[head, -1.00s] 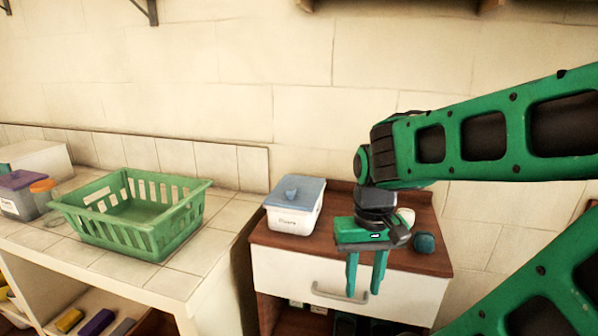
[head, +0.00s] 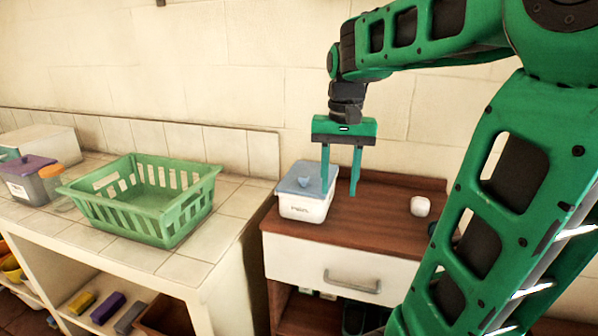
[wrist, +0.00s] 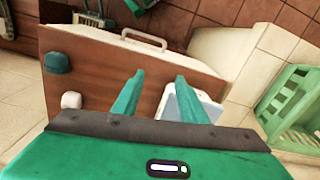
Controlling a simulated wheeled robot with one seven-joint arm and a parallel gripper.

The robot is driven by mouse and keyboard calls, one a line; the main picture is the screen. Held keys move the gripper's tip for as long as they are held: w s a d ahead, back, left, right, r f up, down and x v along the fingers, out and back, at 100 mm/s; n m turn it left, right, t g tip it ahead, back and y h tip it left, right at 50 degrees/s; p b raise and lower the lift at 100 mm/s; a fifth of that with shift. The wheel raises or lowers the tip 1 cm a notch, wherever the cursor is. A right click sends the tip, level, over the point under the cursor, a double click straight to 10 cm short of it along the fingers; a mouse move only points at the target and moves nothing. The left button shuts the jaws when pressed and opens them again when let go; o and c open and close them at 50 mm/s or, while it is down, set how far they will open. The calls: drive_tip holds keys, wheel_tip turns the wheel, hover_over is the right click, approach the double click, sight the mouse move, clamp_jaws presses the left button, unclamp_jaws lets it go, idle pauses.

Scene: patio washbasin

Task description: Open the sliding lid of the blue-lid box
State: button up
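The blue-lid box (head: 306,206) is a white box with a label on its front and a flat blue-grey lid (head: 303,177) with a small raised knob. It stands on the left end of the brown cabinet top. The lid looks closed. My gripper (head: 340,188) points down, open and empty, above the cabinet top. In the head view its fingers overlap the box's right edge. In the wrist view the two fingers (wrist: 158,97) are spread apart, and part of the box (wrist: 195,104) shows behind the right finger.
The cabinet top (head: 375,215) is mostly clear, with a small white object (head: 420,206) at its right. A teal object (wrist: 57,63) shows in the wrist view. A green basket (head: 150,215) and a purple-lidded container (head: 27,180) stand on the tiled counter at left.

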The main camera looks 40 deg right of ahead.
drive_tip(key=m, duration=0.2)
approach(304, 176)
wheel_tip(304, 176, down, 8)
drive_tip(key=shift+f, duration=0.1)
drive_tip(key=shift+c, duration=0.3)
clamp_jaws()
